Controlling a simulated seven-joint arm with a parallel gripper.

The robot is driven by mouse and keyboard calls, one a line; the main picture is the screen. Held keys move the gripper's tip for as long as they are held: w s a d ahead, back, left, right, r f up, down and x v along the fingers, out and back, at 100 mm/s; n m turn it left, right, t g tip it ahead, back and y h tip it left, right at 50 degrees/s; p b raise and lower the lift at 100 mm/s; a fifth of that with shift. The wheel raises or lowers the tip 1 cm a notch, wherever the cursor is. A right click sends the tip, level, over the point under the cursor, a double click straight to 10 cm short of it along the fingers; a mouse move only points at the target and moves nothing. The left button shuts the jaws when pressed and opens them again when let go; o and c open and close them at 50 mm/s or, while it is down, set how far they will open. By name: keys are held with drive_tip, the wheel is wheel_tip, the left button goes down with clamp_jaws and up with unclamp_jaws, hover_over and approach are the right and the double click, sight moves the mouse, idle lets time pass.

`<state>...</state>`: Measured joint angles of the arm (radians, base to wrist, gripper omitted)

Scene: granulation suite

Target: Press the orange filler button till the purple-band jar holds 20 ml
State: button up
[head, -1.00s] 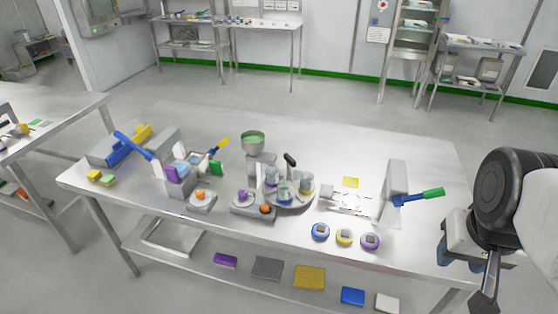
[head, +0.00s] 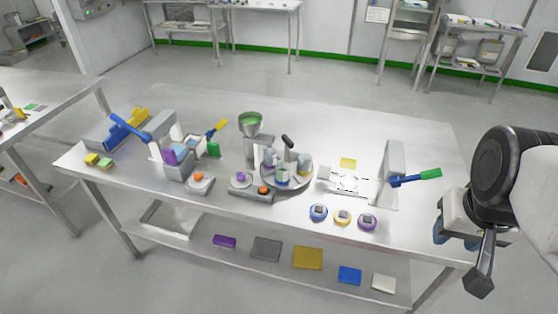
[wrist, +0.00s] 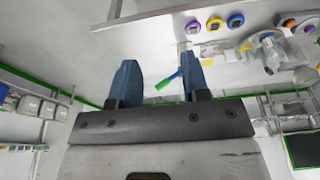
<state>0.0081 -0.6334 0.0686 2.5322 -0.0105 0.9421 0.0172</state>
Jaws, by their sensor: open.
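The filler is a grey stand with a green-filled hopper (head: 250,122) on top. An orange button (head: 264,190) sits on its low front base, right of a purple-topped round knob (head: 240,178). A round turntable (head: 300,184) beside it carries several clear jars (head: 282,174). Their band colours and fill levels are too small to read, so I cannot tell which jar has the purple band. My gripper (wrist: 160,68) is open and empty, its blue fingers apart. In the head view it hangs at the table's right end, far from the button.
A second orange button (head: 198,177) is on a separate unit to the left. Blue, yellow and purple ringed discs (head: 343,216) line the front edge. A grey press with a green-tipped lever (head: 430,174) stands between my gripper and the turntable. The table's back strip is clear.

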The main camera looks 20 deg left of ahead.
clamp_jaws()
idle(1.7)
